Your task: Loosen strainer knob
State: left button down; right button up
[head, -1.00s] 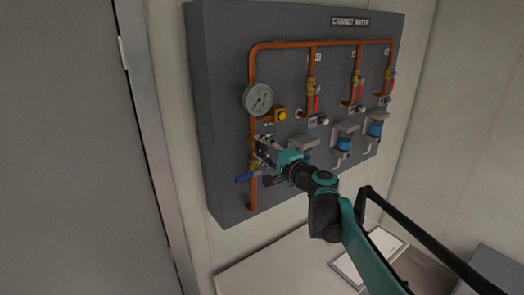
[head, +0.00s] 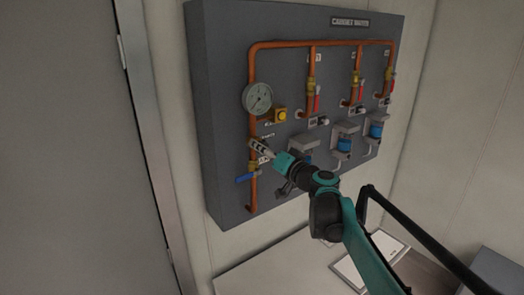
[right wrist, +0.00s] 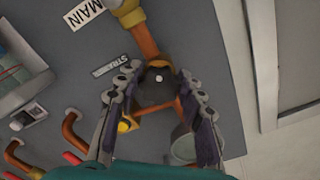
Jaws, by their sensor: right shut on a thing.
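The strainer knob (right wrist: 155,90) is a dark round piece with a small light dot at its centre, on the copper pipe beside the STRAINER label (right wrist: 110,66). My right gripper (right wrist: 156,98) is shut on it, one finger on each side, in the right wrist view. In the head view my right gripper (head: 257,146) reaches the left vertical pipe (head: 252,205) between the gauge and the blue-handled valve. The knob is largely hidden there by the fingers. My left gripper is not in view.
On the grey CABINET WATER panel (head: 225,120), a pressure gauge (head: 258,98) and a yellow button (head: 281,115) sit above my gripper. A blue valve handle (head: 247,177) is just below. Red-handled valves (head: 317,103) and blue-cupped units (head: 344,144) are to the right.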

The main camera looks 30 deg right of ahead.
jog(key=n, duration=0.5)
jog(key=shift+f, duration=0.15)
jog(key=shift+n, duration=0.3)
dwell(0.3)
jog(key=o, duration=1.2)
jog(key=shift+d, duration=0.1)
jog(key=s, duration=1.2)
jog(key=shift+d, duration=0.45)
